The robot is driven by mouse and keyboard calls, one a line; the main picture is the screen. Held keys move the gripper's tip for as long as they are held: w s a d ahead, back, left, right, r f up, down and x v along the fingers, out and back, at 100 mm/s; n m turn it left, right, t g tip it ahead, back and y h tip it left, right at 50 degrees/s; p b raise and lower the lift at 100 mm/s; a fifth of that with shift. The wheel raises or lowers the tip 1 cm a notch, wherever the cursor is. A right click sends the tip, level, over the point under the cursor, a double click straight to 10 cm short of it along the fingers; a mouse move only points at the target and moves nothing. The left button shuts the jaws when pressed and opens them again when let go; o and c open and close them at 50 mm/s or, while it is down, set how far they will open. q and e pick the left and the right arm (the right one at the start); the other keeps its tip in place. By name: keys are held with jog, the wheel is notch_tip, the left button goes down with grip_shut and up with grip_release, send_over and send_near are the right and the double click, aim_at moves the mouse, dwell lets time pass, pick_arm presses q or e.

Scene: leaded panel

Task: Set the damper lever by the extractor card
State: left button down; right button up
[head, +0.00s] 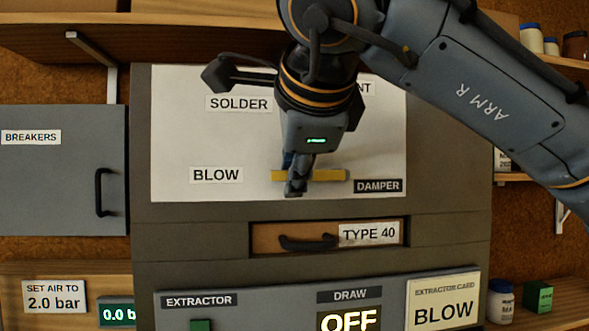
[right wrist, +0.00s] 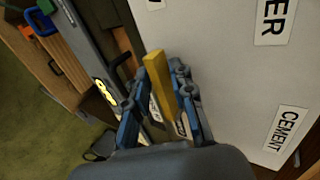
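The damper lever (head: 328,175) is a yellow bar on the white panel (head: 180,120), lying level in the head view, its left end near the BLOW label (head: 216,175). The DAMPER label (head: 378,186) is below right. SOLDER (head: 239,103) is higher left; CEMENT shows in the right wrist view (right wrist: 287,136). My right gripper (head: 297,180) is at the lever; in the right wrist view the bar (right wrist: 157,75) lies between its fingers, which look closed on it. The gripper hides part of the lever. The extractor card (head: 444,301) reads BLOW. My left gripper is out of view.
Below the panel are a drawer (head: 275,236) marked TYPE 40 and an extractor box with a green button (head: 201,325) and an OFF display (head: 348,321). A breakers cabinet (head: 60,175) stands at the left. Shelves with bottles are at the right.

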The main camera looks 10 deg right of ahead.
jog(key=v, duration=1.2)
jog(key=shift+s, duration=0.1)
dwell(0.4)
